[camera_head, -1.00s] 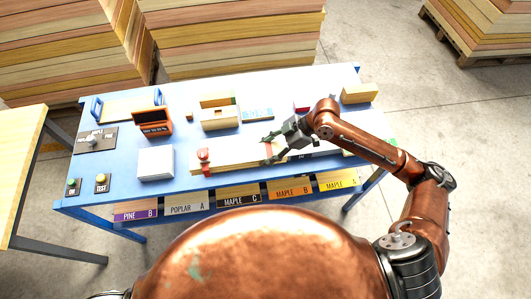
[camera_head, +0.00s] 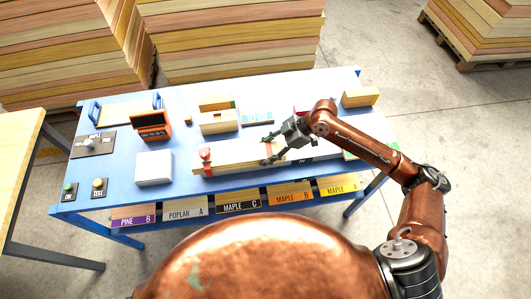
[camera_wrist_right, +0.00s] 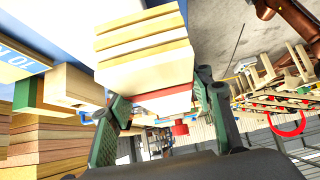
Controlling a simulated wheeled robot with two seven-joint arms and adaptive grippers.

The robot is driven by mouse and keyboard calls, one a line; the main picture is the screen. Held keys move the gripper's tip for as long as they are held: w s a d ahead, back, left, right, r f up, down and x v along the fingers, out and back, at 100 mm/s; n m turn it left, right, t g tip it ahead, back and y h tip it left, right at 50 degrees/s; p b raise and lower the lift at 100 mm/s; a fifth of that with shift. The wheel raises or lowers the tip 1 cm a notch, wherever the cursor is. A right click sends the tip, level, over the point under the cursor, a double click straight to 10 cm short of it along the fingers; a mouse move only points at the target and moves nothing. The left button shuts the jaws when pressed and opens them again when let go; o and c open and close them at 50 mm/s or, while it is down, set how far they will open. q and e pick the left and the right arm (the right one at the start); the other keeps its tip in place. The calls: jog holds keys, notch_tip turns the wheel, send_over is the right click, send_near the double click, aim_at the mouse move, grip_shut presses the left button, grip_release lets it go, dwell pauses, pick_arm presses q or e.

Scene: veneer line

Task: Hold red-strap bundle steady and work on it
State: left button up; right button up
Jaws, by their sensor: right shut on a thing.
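The red-strap bundle (camera_head: 235,157), a long pale stack of thin boards, lies along the front of the blue table (camera_head: 118,179). Its red strap (camera_head: 268,146) shows beside the fingers of my right gripper (camera_head: 268,148), which is shut on the bundle near its right part. In the right wrist view the layered bundle (camera_wrist_right: 145,48) sits between the dark green fingers of the right gripper (camera_wrist_right: 160,97), with a red band at its near edge. My left gripper is out of view.
A red-topped piece (camera_head: 205,153) stands at the bundle's left end. Labelled bins (camera_head: 238,206) hang under the front edge. Large board stacks (camera_head: 235,40) stand behind.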

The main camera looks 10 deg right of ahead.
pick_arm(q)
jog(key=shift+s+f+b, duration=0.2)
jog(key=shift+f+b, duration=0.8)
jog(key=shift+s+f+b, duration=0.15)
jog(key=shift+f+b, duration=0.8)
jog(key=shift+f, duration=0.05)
pick_arm(e)
jog(key=shift+w+d+f, duration=0.2)
jog(key=shift+w+f, duration=1)
jog(key=shift+w, duration=0.15)
jog(key=shift+w+d+f, duration=0.2)
jog(key=shift+w+f, duration=1)
jog(key=shift+w, duration=0.15)
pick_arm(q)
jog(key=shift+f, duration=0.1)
pick_arm(e)
jog(key=shift+s+f, duration=0.15)
jog(key=shift+f, duration=0.35)
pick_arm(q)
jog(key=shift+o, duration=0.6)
